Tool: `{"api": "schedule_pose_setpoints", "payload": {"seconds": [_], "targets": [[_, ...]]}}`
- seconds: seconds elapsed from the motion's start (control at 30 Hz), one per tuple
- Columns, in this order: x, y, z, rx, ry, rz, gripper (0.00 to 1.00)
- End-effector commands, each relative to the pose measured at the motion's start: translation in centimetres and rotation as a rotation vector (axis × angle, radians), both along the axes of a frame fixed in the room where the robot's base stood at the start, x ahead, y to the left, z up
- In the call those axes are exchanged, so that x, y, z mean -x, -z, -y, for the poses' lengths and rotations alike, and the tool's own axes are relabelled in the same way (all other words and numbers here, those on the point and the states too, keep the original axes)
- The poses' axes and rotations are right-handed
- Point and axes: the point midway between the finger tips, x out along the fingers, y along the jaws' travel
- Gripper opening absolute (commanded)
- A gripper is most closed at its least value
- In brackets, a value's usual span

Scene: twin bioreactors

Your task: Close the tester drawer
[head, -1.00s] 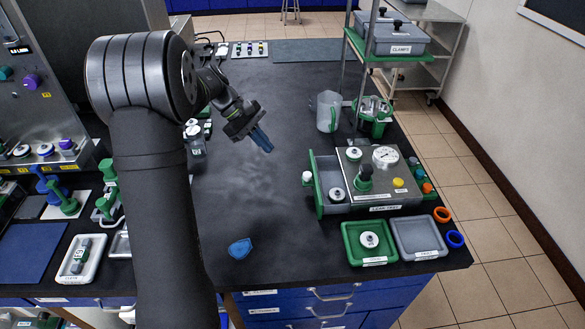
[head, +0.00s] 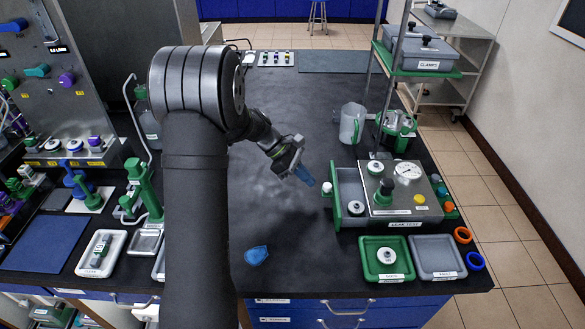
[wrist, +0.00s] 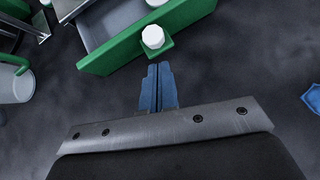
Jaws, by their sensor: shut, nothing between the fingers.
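The leak tester (head: 405,190) is a grey box with a gauge on the right of the black bench. Its drawer (head: 350,188) stands open on the left side, with a green front (head: 335,203) and a white-capped fitting (head: 355,208) inside. A white knob (head: 326,187) sticks out from the green front. In the wrist view the green front (wrist: 110,56) and the white knob (wrist: 153,37) are just ahead of the fingertips. My gripper (head: 309,181) has blue fingers, shut and empty (wrist: 158,68). It is left of the knob, with a small gap between them.
A clear jug (head: 351,124) and a green-based holder (head: 397,130) stand behind the tester. A green tray (head: 368,262) and a grey tray (head: 437,257) lie in front. A blue piece (head: 256,255) lies on open bench at front left.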

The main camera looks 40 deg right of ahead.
Motion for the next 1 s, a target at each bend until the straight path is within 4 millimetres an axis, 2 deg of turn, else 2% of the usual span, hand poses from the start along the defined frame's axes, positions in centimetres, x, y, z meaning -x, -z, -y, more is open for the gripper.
{"api": "schedule_pose_setpoints", "payload": {"seconds": [0.2,0.6,1.0], "targets": [[1.5,0.0,0.8,0.000,0.000,0.001,0.00],[1.8,0.0,1.0,0.000,0.000,0.001,0.00],[6.9,0.0,6.1,0.000,0.003,0.000,0.00]]}}
